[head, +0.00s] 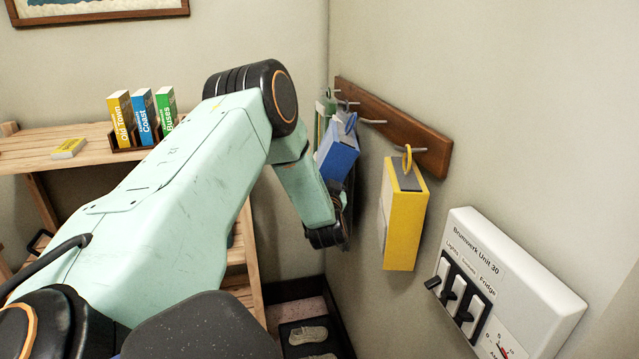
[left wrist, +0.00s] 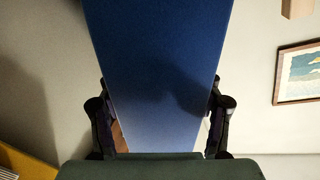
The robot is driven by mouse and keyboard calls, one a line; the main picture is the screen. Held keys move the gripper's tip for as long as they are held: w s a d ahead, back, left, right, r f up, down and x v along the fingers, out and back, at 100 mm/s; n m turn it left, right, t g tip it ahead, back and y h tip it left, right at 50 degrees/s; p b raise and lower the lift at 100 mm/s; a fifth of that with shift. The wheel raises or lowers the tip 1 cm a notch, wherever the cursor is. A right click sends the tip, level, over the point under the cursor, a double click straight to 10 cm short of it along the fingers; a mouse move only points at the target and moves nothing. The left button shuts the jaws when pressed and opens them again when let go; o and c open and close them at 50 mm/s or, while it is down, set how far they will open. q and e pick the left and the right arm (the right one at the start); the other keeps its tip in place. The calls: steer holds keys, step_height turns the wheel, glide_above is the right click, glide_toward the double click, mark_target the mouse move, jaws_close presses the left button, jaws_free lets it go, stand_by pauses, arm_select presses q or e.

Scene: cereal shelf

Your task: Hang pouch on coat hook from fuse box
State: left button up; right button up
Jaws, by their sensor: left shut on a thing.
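My left gripper (left wrist: 162,108) is shut on the blue pouch (left wrist: 160,60), with one finger on each side of it in the left wrist view. In the head view the blue pouch (head: 337,157) is at the wooden hook rail (head: 395,124), with its blue loop (head: 351,122) up near the hooks. I cannot tell whether the loop is around a hook. A yellow pouch (head: 403,225) hangs by its loop from the near hook. A green pouch (head: 325,112) is at the far end. The white fuse box (head: 540,292) has several labelled switches. My right gripper is not in view.
Shoes (head: 308,336) sit in a dark tray below. The yellow pouch hangs close to the blue one.

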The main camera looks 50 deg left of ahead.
arm_select(q)
steer(key=shift+w+d+f+b, duration=0.15)
steer(key=shift+w+d+b, duration=0.25)
steer(key=shift+w, duration=0.5)
steer(key=shift+w+d+f, duration=0.1)
steer(key=shift+w+d, duration=0.05)
steer(key=shift+w, duration=0.25)
steer(key=shift+b, duration=0.6)
steer(key=shift+w+d+b, duration=0.3)
steer(key=shift+w, duration=0.05)
steer(key=shift+w+d+f+b, duration=0.35)
steer(key=shift+w+f+b, duration=0.05)
steer(key=shift+w+b, duration=0.2)
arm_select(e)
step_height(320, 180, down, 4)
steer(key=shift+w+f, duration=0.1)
